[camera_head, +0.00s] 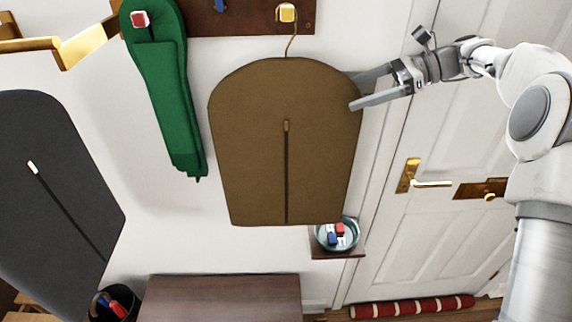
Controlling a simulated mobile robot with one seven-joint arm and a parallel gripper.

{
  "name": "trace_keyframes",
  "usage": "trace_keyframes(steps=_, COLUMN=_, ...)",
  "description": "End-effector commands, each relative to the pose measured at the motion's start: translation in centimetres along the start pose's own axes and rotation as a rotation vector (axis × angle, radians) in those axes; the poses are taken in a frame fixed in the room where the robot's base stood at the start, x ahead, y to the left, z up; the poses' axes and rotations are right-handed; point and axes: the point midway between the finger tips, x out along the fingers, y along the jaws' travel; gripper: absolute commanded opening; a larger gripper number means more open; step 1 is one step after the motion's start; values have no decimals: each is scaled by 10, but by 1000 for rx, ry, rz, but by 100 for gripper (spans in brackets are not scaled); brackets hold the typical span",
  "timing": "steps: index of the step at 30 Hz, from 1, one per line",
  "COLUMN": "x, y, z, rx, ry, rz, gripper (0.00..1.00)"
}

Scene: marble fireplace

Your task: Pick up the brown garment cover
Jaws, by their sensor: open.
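The brown garment cover (250,140) hangs upright by a gold hook from a gold peg (287,12) on a dark wooden rail, with a zip running down its lower middle. My gripper (354,91) is at the cover's upper right edge. Its two fingers are apart, one in front of the edge and the other farther back, partly hidden by the cover. I cannot tell whether the fingers touch the cloth.
A green scarf (167,95) hangs left of the cover, and a dark grey garment cover (55,180) is at the far left. A glass bowl (337,234) with small items sits on a shelf below right. A brown bench top (220,298) stands below. The white door (450,135) is at right.

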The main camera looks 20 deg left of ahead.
Motion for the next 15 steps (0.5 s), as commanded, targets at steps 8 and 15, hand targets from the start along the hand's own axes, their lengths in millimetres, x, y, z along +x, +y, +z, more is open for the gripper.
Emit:
trace_keyframes(steps=8, x=39, y=0, z=3, rx=1, ry=-1, rz=2, gripper=90)
trace_keyframes(steps=15, x=51, y=0, z=1, rx=-1, ry=0, rz=-1, gripper=90)
